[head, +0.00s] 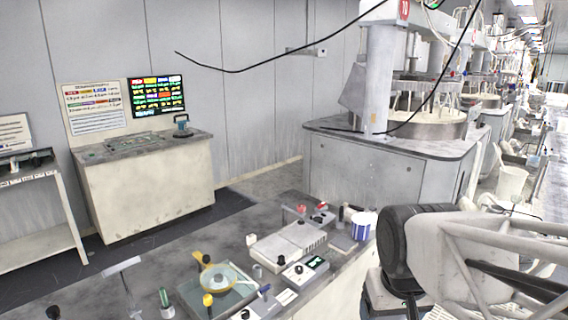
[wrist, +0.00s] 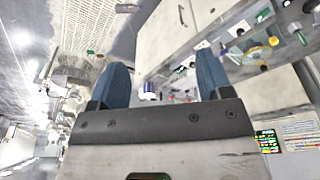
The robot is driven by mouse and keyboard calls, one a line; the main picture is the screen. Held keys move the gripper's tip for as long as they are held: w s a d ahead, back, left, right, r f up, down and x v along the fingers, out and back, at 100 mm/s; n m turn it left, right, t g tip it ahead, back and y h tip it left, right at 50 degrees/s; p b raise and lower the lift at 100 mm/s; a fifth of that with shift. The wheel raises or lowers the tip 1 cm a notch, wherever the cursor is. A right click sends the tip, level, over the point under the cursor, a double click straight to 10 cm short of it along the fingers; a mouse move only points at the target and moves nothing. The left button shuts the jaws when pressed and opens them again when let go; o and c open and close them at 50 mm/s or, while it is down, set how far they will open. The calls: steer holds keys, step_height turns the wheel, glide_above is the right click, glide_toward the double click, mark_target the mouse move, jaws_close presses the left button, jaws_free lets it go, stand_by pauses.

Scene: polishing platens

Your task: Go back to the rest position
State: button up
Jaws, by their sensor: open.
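My gripper shows in the wrist view (wrist: 160,85) with its two blue fingers spread wide apart. Nothing is between the fingers; they stand in the air away from any surface. In the head view my arm is folded at the lower right, and the gripper's fingertips cannot be made out there.
A grey workbench (head: 150,265) in front holds a yellow-handled dish (head: 218,278), a flat instrument (head: 287,245) and a white-and-blue tub (head: 363,225). A control console (head: 145,180) stands at the left. A large polishing machine (head: 365,160) stands behind, with open floor between.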

steer(key=shift+m, duration=0.4)
steer(key=shift+s+d+f, duration=0.1)
steer(key=shift+s+d, duration=0.05)
steer(key=shift+s, duration=0.55)
steer(key=shift+s+d+f, duration=0.1)
steer(key=shift+s+d, duration=0.1)
steer(key=shift+s, duration=0.5)
steer(key=shift+s+d+f, duration=0.1)
steer(key=shift+s+d, duration=0.05)
steer(key=shift+s, duration=0.55)
